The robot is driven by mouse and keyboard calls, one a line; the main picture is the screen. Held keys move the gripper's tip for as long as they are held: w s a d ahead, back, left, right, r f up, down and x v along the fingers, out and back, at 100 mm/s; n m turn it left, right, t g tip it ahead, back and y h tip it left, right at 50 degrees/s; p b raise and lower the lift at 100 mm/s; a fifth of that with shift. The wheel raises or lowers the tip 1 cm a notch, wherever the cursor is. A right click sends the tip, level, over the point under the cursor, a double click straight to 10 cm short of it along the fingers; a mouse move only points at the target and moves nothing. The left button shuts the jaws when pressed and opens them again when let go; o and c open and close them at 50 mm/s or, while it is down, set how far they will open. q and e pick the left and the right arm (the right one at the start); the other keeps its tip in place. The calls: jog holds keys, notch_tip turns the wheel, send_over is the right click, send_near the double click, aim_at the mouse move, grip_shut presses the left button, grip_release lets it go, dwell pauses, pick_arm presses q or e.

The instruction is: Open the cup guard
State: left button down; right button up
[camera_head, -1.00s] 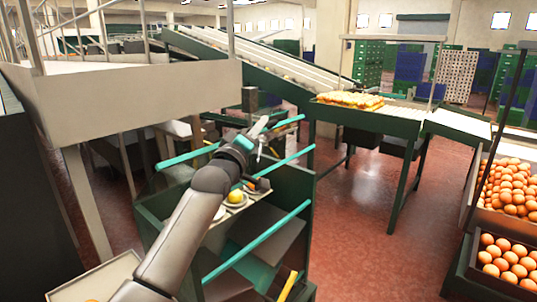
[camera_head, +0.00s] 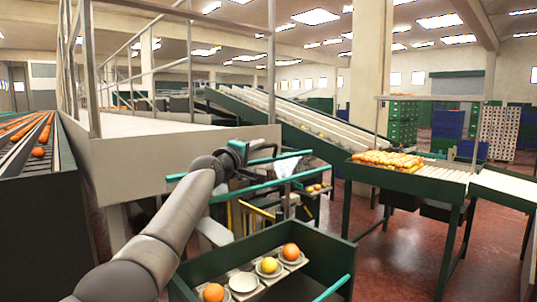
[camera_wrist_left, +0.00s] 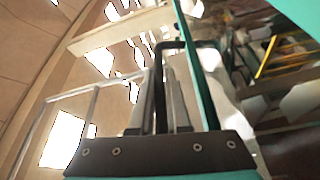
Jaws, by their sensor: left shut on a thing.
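The cup guard, a frame with teal bars (camera_head: 281,157), stands raised above and behind the green-sided cup bin. It also shows in the left wrist view as a teal-edged panel (camera_wrist_left: 208,85) with a black handle (camera_wrist_left: 190,43). My left gripper (camera_head: 244,148) is at the guard's upper left part; in the wrist view its fingers (camera_wrist_left: 162,85) are shut around one leg of the handle. The cups below are uncovered: one is empty (camera_head: 243,282), and others hold a yellow fruit (camera_head: 269,265) and oranges (camera_head: 291,252). My right gripper is out of view.
A grey-walled platform with railing (camera_head: 170,155) stands left of the guard. A conveyor with oranges (camera_head: 388,159) is at the right, and a sloping conveyor (camera_head: 300,118) runs behind. Red floor (camera_head: 400,245) is clear at the right.

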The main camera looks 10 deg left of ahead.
pick_arm(q)
jog(key=shift+w+a+r+n, duration=0.3)
jog(key=shift+w+a+r, duration=0.1)
jog(key=shift+w+a, duration=0.15)
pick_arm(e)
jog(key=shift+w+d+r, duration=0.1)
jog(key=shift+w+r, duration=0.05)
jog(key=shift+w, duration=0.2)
pick_arm(q)
jog(key=c, duration=0.9)
grip_release()
jog(key=shift+f, duration=0.15)
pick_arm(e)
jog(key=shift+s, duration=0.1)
pick_arm(q)
jog(key=shift+s, duration=0.1)
jog(key=shift+b+v, duration=0.35)
jog(key=shift+v, duration=1.35)
jog(key=shift+r+b+v, duration=0.1)
jog(key=shift+b+v, duration=0.7)
jog(key=shift+v, duration=2.15)
jog(key=shift+r+b+v, duration=0.15)
jog(key=shift+b+v, duration=0.6)
jog(key=shift+v, duration=2.15)
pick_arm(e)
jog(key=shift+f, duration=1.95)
